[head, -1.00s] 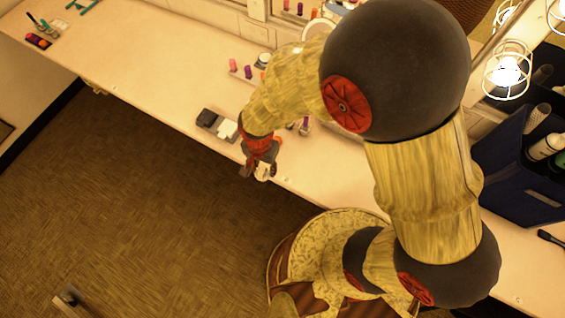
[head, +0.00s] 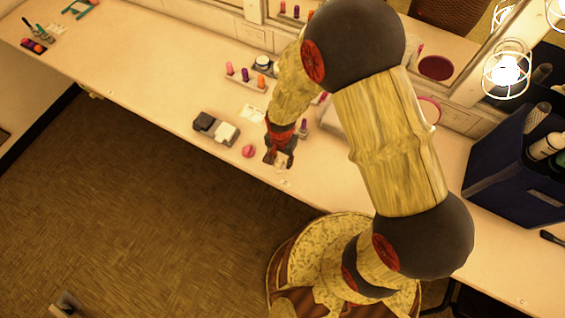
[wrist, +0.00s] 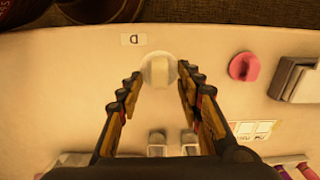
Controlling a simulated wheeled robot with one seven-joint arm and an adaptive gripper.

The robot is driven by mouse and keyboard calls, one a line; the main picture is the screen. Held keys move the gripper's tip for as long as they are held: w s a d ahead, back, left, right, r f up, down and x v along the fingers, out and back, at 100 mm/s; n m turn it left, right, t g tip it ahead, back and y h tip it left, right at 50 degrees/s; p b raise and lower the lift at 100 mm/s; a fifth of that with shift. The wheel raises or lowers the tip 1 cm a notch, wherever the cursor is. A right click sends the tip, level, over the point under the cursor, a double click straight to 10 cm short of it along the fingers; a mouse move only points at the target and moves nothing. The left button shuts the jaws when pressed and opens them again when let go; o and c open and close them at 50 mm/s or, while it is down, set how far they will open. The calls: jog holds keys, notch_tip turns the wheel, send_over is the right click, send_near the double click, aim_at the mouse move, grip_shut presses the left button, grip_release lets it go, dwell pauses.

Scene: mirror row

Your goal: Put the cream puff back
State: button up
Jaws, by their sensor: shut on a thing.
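The cream puff (wrist: 158,72) is a pale round disc with a cream band across it, between my fingertips in the wrist view. My gripper (wrist: 157,82) is shut on it. In the head view my gripper (head: 279,161) is over the counter near its front edge, and the puff shows only as a small pale patch below the fingers. I cannot tell whether the puff touches the counter. A round pink puff (head: 248,151) lies on the counter to the left of my gripper; it also shows in the wrist view (wrist: 244,66).
A small card marked D (wrist: 132,40) lies near the counter edge. Left of the pink puff is a holder with a dark and a white block (head: 216,129). A lipstick rack (head: 246,79) stands behind. A blue bin (head: 515,175) stands at right.

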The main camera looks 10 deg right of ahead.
aim_at(283, 163)
jog(key=shift+w+d+f, duration=0.2)
jog(key=shift+f, duration=0.15)
jog(key=shift+w+d+f+b, duration=0.1)
jog(key=shift+w+f+b, duration=0.1)
jog(key=shift+f, duration=0.7)
jog(key=shift+w+d+f+b, duration=0.1)
jog(key=shift+f+b, duration=0.1)
jog(key=shift+f, duration=0.7)
jog(key=shift+f, duration=0.2)
jog(key=o, duration=1)
jog(key=shift+r, duration=0.15)
